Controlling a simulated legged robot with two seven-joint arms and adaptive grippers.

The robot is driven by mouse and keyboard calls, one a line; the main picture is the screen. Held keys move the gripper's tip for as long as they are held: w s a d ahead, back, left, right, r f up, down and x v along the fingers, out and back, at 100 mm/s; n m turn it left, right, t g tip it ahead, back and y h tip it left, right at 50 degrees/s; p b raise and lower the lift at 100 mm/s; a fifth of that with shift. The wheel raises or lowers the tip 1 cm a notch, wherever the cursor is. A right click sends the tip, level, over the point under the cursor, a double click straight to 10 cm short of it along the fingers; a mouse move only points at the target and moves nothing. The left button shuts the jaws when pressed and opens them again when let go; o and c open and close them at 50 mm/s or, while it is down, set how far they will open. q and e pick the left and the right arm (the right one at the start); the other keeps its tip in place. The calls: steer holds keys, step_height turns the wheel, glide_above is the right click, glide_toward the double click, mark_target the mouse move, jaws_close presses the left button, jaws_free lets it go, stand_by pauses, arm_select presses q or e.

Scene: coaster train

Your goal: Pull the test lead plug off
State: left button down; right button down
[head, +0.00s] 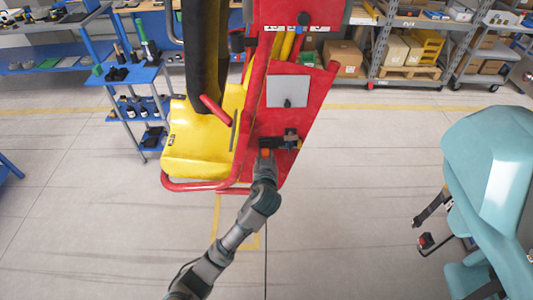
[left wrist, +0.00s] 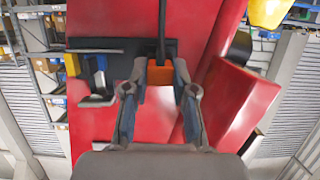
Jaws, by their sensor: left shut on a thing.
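The test lead plug is an orange block (left wrist: 159,73) in the left wrist view, with a black lead running up from it. It also shows as a small orange spot in the head view (head: 265,152). My left gripper (left wrist: 160,88) is shut on it, one finger on each side. In the head view my left gripper (head: 265,160) is at the lower part of the red panel (head: 310,88). The plug is at a dark fitting on this panel; I cannot tell whether it is still seated. My right gripper is not in view.
A yellow seat (head: 200,140) with a red bar stands left of the panel. A teal seat (head: 490,160) with black buckles is at the right. A blue cart (head: 132,78) and shelves with boxes (head: 342,57) stand behind. The floor between the seats is clear.

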arm_select(q)
steer(key=shift+s+f, duration=0.1)
steer(key=shift+s, duration=0.1)
steer(key=s+p, duration=0.2)
steer(key=s, duration=0.2)
steer(key=shift+s, duration=0.35)
stand_by(0.7)
stand_by(0.4)
